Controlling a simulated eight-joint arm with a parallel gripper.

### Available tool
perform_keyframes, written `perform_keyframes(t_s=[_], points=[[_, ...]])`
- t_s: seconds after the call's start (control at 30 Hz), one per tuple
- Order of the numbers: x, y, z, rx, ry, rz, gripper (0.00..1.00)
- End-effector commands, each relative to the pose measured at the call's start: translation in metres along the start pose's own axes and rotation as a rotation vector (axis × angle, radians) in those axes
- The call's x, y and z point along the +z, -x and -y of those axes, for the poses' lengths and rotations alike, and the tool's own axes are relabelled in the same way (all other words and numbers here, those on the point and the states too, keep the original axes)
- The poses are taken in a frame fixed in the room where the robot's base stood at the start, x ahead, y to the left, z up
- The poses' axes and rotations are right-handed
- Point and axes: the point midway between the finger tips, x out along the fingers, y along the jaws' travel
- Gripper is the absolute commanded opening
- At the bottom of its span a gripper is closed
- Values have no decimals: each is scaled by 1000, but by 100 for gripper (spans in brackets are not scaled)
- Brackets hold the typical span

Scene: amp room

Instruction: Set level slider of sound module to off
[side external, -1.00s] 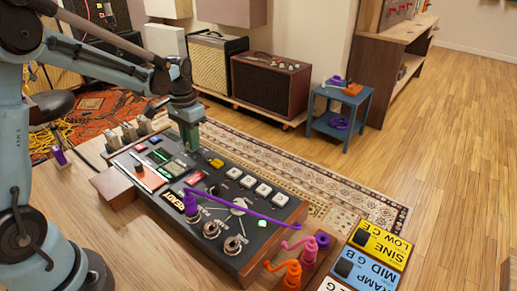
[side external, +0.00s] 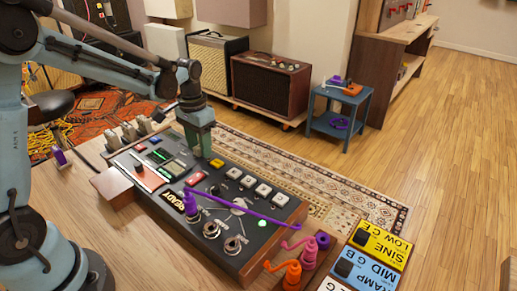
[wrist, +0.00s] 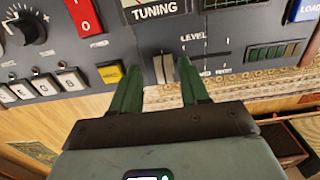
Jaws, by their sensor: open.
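The sound module (side external: 255,228) is a dark panel in a wooden case on the bench in the side view. My gripper (side external: 204,154) is over its far edge, pointing down, near a yellow button. In the wrist view my gripper (wrist: 158,70) has two green fingers spread apart. The pale level slider knob (wrist: 163,69) stands between the fingertips, and I see a gap on each side of it. Its slot (wrist: 222,54) runs right from the knob under the "LEVEL" print. The position labels are partly hidden by the right finger. The knob cannot be made out in the side view.
A purple cable (side external: 245,208) crosses the module's near part. Orange and pink plugs (side external: 292,271) stand by its near end, beside printed cards (side external: 378,242). In the wrist view a yellow button (wrist: 110,74) is left of the fingers, and a red switch (wrist: 83,15) is farther up.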

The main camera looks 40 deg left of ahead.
Motion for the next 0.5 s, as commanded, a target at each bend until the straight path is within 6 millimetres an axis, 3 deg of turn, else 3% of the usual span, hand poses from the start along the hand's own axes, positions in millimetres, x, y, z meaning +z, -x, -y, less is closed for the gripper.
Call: perform_keyframes(t_s=[0.17, 0.5], points=[[0, 13, 0, -1, 1, 0, 45], [0, 71, 0, 0, 0, 0, 45]])
